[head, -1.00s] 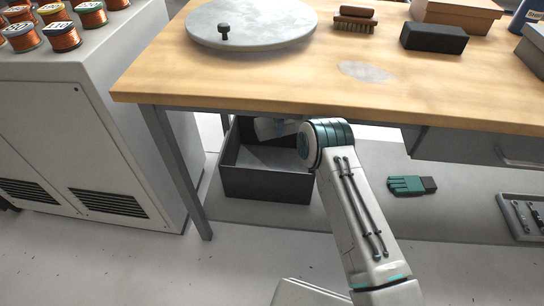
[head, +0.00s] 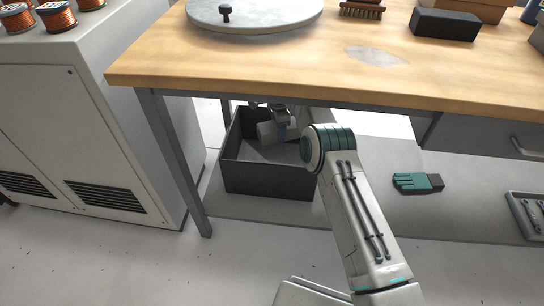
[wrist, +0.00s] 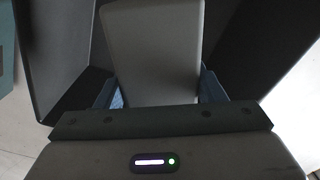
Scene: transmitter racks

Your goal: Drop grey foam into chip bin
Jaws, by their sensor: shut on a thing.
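The chip bin (head: 268,181) is a dark, open-topped box on the floor under the workbench. The grey foam (head: 267,132) is a light grey block at the bin's opening, partly hidden by my gripper. In the wrist view the foam (wrist: 153,45) fills the middle, with the bin's dark walls (wrist: 62,55) on both sides of it. My gripper (wrist: 158,88) is shut on the foam, one blue finger at each side. In the head view my gripper (head: 281,130) is small and partly hidden under the bench. I cannot tell whether the foam touches the bin's floor.
The wooden workbench (head: 300,75) overhangs the bin, with a metal leg (head: 178,160) to its left. A grey cabinet (head: 85,120) stands further left. A teal glove (head: 412,182) and a tool tray (head: 527,212) lie on the floor at right.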

